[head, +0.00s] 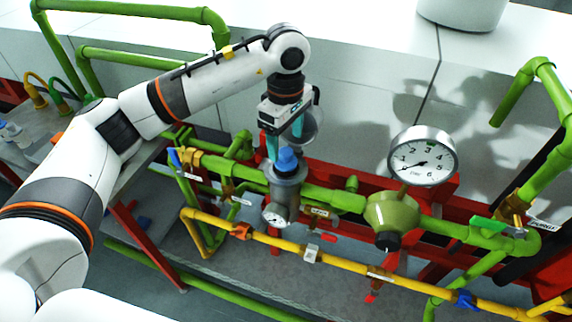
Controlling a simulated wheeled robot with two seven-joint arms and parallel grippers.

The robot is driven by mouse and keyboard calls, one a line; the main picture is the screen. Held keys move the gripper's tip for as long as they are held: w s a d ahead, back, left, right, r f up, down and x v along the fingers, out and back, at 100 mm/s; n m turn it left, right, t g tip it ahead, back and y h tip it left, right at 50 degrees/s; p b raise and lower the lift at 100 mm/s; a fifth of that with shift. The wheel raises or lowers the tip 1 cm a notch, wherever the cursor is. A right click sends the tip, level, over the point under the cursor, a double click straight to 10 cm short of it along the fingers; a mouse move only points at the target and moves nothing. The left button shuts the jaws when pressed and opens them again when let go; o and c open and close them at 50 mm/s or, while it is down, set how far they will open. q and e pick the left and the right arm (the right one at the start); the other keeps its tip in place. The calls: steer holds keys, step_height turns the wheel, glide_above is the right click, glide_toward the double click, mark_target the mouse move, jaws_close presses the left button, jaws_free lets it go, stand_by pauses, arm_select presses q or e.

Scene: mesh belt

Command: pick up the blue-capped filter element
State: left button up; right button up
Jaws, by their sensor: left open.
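The blue-capped filter element (287,160) shows as a blue cap at the top of a grey metal housing (286,190) in the pipework. The part below the cap is hidden inside the housing. My left gripper (285,149) points down directly over the cap, with its teal fingers apart on either side of it. The left finger comes down beside the cap's left edge; I cannot tell whether either finger touches it. My right gripper is out of view.
Green pipes (330,198) run left and right of the housing, with a yellow pipe (340,261) in front. A large dial gauge (422,156) stands to the right. A rounded translucent part (309,131) is close behind the gripper. Red frame bars lie around.

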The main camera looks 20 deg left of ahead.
mark_target(286, 151)
arm_select(q)
steer(key=f+p, duration=0.2)
steer(key=f, duration=0.1)
steer(key=shift+s+d+f, duration=0.1)
steer(key=shift+s+f, duration=0.15)
steer(key=shift+s, duration=0.1)
steer(key=shift+f, duration=0.45)
steer(key=shift+c, duration=0.2)
steer(key=c, duration=1.1)
